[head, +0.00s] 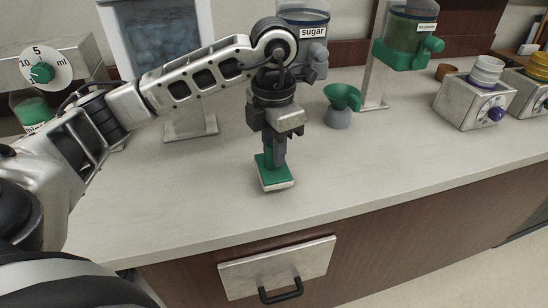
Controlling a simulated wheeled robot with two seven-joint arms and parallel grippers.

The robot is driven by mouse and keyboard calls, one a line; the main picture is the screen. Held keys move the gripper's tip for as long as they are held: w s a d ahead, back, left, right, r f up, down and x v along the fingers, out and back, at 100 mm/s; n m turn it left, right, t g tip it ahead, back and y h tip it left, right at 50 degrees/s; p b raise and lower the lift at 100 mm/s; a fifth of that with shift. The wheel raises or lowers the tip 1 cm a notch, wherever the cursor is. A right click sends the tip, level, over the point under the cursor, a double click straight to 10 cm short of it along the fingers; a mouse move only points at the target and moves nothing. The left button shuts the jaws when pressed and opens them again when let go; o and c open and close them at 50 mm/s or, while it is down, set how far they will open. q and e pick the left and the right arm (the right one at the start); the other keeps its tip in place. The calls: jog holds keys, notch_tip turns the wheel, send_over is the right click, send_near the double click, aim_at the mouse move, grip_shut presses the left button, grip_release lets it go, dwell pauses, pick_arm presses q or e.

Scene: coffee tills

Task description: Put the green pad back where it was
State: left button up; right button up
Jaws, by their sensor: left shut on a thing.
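The green pad (274,178) is a small flat green block with a pale lower edge and an upright green part on top. It is at the middle of the white counter, near its front edge. My left gripper (273,152) points down from above and is shut on the pad's upright part. I cannot tell whether the pad touches the counter or hangs just above it. My right gripper is not in view.
A green funnel on a grey base (340,105) stands right of my gripper. A sugar dispenser (312,45) and a green-based dispenser (405,45) stand behind. Metal boxes with cups (475,100) stand at right. A drawer (278,268) is below the counter. The counter's front middle is clear.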

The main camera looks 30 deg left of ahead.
pick_arm(q)
notch_tip(320, 180, down, 2)
jog(key=shift+f, duration=0.45)
jog(key=shift+f, duration=0.2)
jog(key=o, duration=1)
jog(key=shift+c, duration=0.2)
jog(key=shift+r, duration=0.2)
notch_tip(320, 180, up, 8)
jog(key=shift+f, duration=0.2)
